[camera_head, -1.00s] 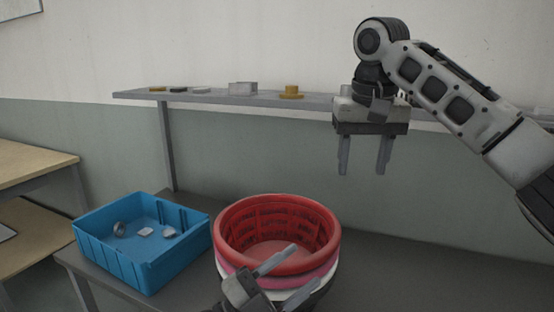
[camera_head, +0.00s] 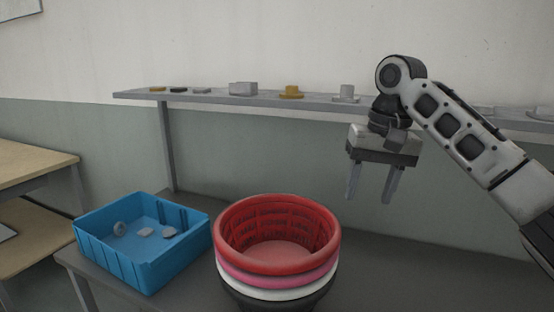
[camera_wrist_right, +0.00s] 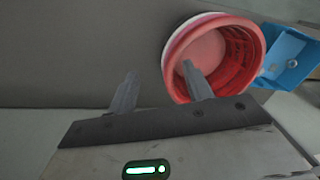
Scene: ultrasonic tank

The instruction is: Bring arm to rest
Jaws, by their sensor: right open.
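My right gripper (camera_head: 371,194) hangs from my right arm at the right of the head view, fingers pointing down and apart, with nothing between them. It is above the table, to the right of the red round tub (camera_head: 262,266) and in front of the shelf. In the right wrist view the open fingers (camera_wrist_right: 161,90) show over the grey table, with the red tub (camera_wrist_right: 180,48) beyond them. My left gripper is not in the head view now.
A blue bin (camera_head: 122,262) with several small items stands left of the tub on the grey table (camera_head: 400,280). The shelf (camera_head: 215,98) along the wall carries several small parts, including a yellow one (camera_head: 291,92) and a grey block (camera_head: 243,88). The table's right side is clear.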

